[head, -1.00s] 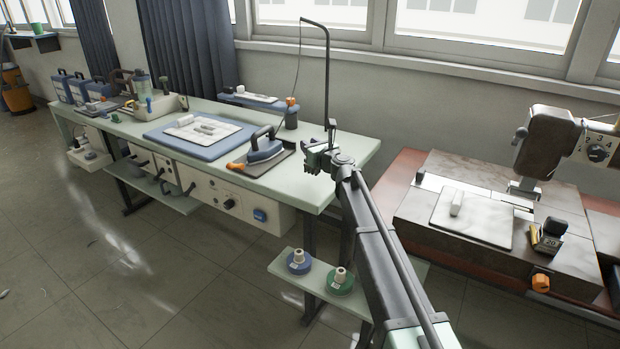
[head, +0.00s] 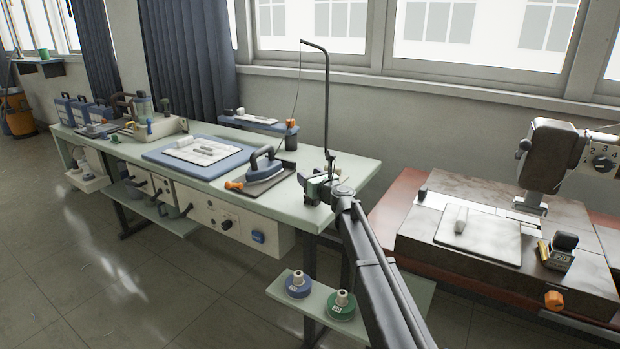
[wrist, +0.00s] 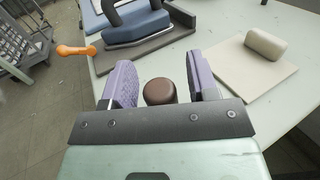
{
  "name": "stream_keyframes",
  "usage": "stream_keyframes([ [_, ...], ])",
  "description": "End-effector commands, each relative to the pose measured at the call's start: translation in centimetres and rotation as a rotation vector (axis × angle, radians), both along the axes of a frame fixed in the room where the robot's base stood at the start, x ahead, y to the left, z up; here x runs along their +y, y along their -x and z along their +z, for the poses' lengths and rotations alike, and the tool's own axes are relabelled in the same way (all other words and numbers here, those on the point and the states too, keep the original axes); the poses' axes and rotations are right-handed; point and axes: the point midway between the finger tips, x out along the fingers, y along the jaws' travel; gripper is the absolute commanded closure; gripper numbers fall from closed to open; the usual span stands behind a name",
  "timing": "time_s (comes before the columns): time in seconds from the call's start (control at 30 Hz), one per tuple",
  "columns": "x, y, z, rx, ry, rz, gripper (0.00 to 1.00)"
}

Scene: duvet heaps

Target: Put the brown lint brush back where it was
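The brown lint brush (wrist: 160,91) shows in the wrist view as a dark brown round-topped cylinder between the two purple finger pads. Its lower part is hidden behind my gripper's dark front plate. My gripper (wrist: 160,75) is open, with a narrow gap on each side of the brush. In the head view my gripper (head: 318,188) is at the right end of the pale green table (head: 352,172). The brush cannot be made out there. I cannot tell whether the brush stands on the table.
A blue iron (head: 264,168) with an orange knob rests on a dark mat left of my gripper. In the wrist view a cream block (wrist: 265,45) lies on a pale board (wrist: 240,72) to the right. A tall dark stand (head: 327,110) rises behind my gripper.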

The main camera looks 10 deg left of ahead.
Motion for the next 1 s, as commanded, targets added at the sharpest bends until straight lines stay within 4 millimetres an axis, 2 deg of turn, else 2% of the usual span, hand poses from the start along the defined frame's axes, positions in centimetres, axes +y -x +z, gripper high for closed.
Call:
stream_keyframes([
  [0.27, 0.0, 0.0, 0.7, 0.0, 0.0, 0.0, 0.46],
  [0.47, -2.3, 3.2, 0.3, 0.0, 0.0, -0.001, 0.46],
  [0.7, -6.2, 8.3, 0.4, 0.0, 0.0, -0.002, 0.46],
  [0.83, -7.2, 9.5, 0.4, 0.0, 0.0, 0.0, 0.46],
  [1.0, -7.3, 9.6, 0.4, 0.0, 0.0, 0.0, 0.46],
])
